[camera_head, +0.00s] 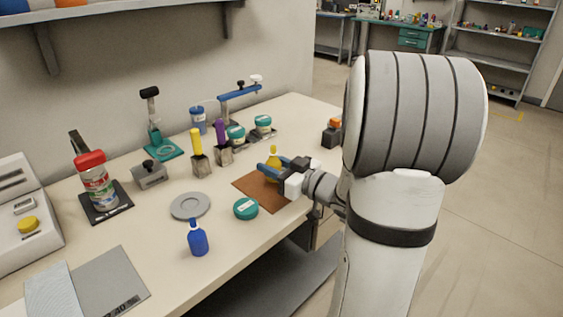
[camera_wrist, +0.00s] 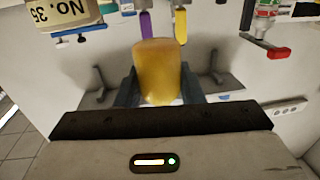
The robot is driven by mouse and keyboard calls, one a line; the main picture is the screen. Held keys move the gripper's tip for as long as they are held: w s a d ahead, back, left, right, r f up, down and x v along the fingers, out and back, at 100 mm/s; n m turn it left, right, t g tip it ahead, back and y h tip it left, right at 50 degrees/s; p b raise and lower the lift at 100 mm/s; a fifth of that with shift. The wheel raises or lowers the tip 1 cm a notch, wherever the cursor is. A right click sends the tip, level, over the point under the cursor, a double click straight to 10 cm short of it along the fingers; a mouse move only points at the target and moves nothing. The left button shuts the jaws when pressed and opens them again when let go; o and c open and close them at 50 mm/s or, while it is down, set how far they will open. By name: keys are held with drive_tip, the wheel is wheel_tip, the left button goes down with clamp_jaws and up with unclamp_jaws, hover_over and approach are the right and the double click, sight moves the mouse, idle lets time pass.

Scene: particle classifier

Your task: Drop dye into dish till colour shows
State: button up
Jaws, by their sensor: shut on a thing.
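My gripper (camera_head: 271,168) is over the brown mat (camera_head: 258,197), its blue fingers shut on a small yellow dropper bottle (camera_head: 274,174). The bottle looks upright, its tip above the fingers. I cannot tell whether its base touches the mat. In the wrist view the yellow bottle (camera_wrist: 157,72) sits between both fingers. A round grey dish (camera_head: 190,205) lies on the bench, left of the mat and apart from my gripper. No colour shows in it. A blue dropper bottle (camera_head: 198,240) stands in front of the dish.
A teal-lidded jar (camera_head: 245,208) is between dish and mat. Behind are yellow- and purple-handled tools (camera_head: 197,150) in metal holders, more teal-lidded jars (camera_head: 236,134) and a teal stand (camera_head: 160,148). Grey plates (camera_head: 110,282) lie front left.

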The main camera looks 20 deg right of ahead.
sight(278, 160)
idle(0.3)
drive_tip(key=shift+w+d+f+m+p, duration=0.2)
drive_tip(key=shift+f+m+p, duration=0.1)
drive_tip(key=shift+f+m, duration=0.25)
drive_tip(key=shift+w+d+f+m+p, duration=0.1)
drive_tip(key=shift+d+f+m+p, duration=0.2)
drive_tip(key=shift+f, duration=0.4)
drive_tip(key=r+m+p, duration=0.1)
drive_tip(key=p, duration=0.1)
drive_tip(key=g+p, duration=0.1)
drive_tip(key=p, duration=0.1)
drive_tip(key=shift+w+d+r+m, duration=0.15)
drive_tip(key=shift+w+r+m, duration=0.15)
drive_tip(key=shift+r+m, duration=0.1)
drive_tip(key=m+p, duration=0.1)
drive_tip(key=p, duration=0.1)
drive_tip(key=w+d+m+g+p, duration=0.1)
drive_tip(key=p, duration=0.2)
drive_tip(key=shift+w+d+f+m, duration=0.1)
drive_tip(key=shift+d+f+m, duration=0.1)
drive_tip(key=shift+m, duration=0.15)
drive_tip(key=m+p, duration=0.1)
drive_tip(key=p, duration=0.1)
drive_tip(key=shift+r+m+g+p, duration=0.4)
drive_tip(key=shift+a, duration=0.1)
drive_tip(key=shift+a+f+m+g+p, duration=0.1)
drive_tip(key=shift+m+g+p, duration=0.2)
drive_tip(key=shift+m+p, duration=0.35)
